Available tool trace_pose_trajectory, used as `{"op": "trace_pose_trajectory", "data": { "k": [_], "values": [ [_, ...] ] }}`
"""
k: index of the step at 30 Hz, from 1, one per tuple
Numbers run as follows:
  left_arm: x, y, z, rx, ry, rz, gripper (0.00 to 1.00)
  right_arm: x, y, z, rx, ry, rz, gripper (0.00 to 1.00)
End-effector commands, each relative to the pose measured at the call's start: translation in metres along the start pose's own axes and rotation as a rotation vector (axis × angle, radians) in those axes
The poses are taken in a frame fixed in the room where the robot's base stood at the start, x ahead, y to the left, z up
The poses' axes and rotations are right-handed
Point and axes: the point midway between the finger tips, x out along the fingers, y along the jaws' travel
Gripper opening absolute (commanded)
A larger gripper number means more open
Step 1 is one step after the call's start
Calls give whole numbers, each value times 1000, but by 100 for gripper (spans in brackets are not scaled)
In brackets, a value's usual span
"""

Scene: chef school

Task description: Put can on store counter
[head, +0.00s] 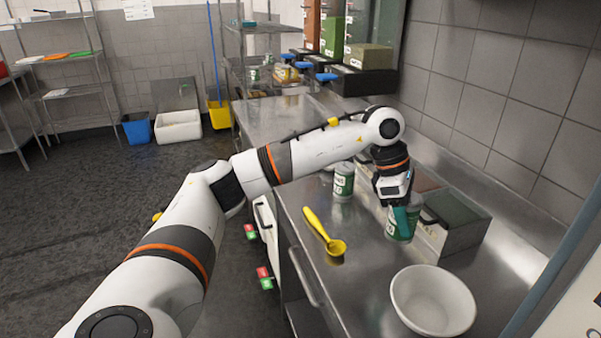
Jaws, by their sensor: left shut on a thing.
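My left gripper (397,202) reaches over the steel counter (361,281) from the left and is shut on a green and white can (402,226). The gripper covers the top of this can, and I cannot tell whether its base touches the counter. A second green and white can (343,182) stands upright on the counter, left of the gripper. My right gripper is not in view.
A yellow spoon (324,232) and a white bowl (433,301) are on the counter near the held can. A grey box (457,219) stands close to its right. The tiled wall (503,99) bounds the counter behind.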

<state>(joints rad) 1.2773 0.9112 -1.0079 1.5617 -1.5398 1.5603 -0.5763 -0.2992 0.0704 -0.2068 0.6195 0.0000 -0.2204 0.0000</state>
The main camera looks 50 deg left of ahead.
Motion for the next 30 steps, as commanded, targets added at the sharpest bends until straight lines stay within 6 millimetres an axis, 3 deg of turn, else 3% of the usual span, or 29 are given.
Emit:
{"op": "trace_pose_trajectory", "data": {
  "k": [1,9,15,19,25,30],
  "values": [
    [4,-12,7,-129,4,-59,21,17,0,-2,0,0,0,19],
    [-18,-66,38,-844,3,-356,21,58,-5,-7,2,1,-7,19],
    [-31,-86,58,-1170,1,-489,21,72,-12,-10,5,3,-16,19],
    [-26,-90,67,-1245,-4,-519,21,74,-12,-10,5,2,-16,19],
    [8,-90,82,-1251,-5,-520,21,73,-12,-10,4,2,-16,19],
    [22,-90,87,-1248,-2,-521,21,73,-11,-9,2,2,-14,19]
  ]
}}
